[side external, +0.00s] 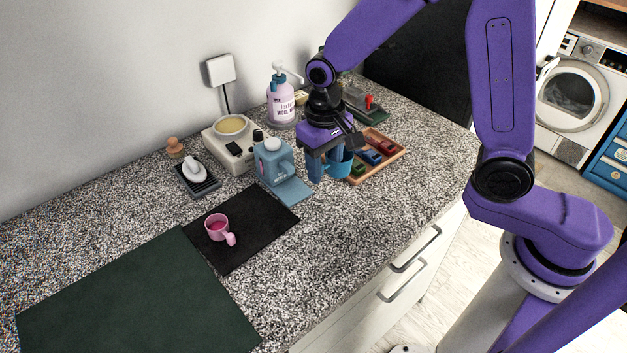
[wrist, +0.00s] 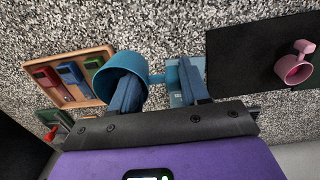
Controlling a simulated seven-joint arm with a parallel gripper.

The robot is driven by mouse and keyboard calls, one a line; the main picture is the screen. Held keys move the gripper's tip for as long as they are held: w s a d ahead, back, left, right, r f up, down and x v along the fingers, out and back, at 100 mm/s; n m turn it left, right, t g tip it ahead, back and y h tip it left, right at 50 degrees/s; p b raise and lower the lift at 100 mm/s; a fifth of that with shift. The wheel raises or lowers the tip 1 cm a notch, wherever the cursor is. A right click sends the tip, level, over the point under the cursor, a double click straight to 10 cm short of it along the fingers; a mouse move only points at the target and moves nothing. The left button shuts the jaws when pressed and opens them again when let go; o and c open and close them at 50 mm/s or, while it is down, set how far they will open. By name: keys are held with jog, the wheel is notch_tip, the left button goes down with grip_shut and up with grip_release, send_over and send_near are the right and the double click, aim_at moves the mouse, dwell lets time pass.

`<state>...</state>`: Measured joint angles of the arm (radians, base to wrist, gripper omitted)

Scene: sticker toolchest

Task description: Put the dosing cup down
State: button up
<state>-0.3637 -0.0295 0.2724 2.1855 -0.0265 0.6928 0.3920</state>
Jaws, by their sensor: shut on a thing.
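The blue dosing cup (side external: 341,163) is at my gripper (side external: 330,172), beside the wooden tray. In the wrist view the cup (wrist: 101,77) shows its open mouth, with a short handle reaching right between the fingers (wrist: 158,92). My gripper is shut on the cup, with one finger overlapping its mouth. Its exact grip is partly hidden, and I cannot tell its height above the counter. A light blue mat (side external: 293,191) lies to the left of the gripper, by a blue jug (side external: 272,162).
A wooden tray (side external: 398,150) holds red, blue and green items. A pink cup (side external: 217,228) stands on a black mat (side external: 251,246). A white device (side external: 222,152) and a pump bottle (side external: 281,103) stand along the wall. Bare counter (side external: 350,222) lies in front of the gripper.

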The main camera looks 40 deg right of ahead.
jog(key=shift+w+a+f, duration=0.2)
jog(key=shift+w+f, duration=0.35)
jog(key=shift+f, duration=0.2)
jog(key=shift+w+a+f, duration=0.2)
jog(key=shift+w+f, duration=0.3)
jog(key=shift+f, duration=1.7)
jog(key=o, duration=1.2)
jog(key=shift+f, duration=0.1)
